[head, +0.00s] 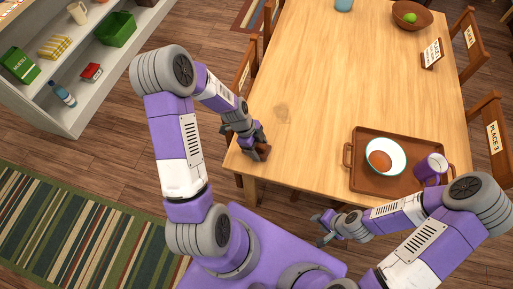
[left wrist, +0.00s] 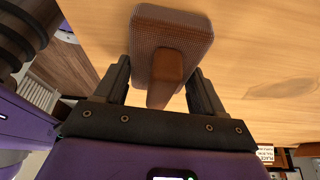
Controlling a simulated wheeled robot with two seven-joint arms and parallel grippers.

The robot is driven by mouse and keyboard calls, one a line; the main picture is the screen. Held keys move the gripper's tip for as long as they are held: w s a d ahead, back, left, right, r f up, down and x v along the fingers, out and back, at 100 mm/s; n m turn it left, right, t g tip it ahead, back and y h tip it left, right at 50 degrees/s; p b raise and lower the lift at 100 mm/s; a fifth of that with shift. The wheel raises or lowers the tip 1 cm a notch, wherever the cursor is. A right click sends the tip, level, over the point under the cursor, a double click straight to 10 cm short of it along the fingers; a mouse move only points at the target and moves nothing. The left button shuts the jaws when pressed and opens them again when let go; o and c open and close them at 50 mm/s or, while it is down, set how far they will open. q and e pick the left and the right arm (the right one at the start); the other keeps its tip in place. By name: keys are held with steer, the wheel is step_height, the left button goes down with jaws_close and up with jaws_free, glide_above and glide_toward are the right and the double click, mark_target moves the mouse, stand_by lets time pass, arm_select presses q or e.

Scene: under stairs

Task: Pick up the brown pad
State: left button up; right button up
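The brown pad (head: 262,153) is at the near left corner of the wooden table, partly hidden by my left gripper (head: 256,143) in the head view. In the left wrist view the brown pad (left wrist: 172,35) has a textured, rounded block and a narrower handle-like part pointing toward the palm. That part lies between the two fingers of my left gripper (left wrist: 162,75), with a gap visible on each side, so the gripper is open around it. My right gripper (head: 319,230) is off the table's near edge, open and empty.
A brown bowl (head: 402,14) and a blue cup (head: 344,4) stand at the far end. Chairs line the sides. The table's middle is clear.

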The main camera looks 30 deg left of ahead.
mark_target(258, 145)
arm_select(q)
steer(key=shift+c, duration=1.3)
steer(key=shift+r, duration=0.1)
step_height(258, 145, up, 10)
steer(key=shift+f+p, duration=0.1)
steer(key=shift+p, duration=1.05)
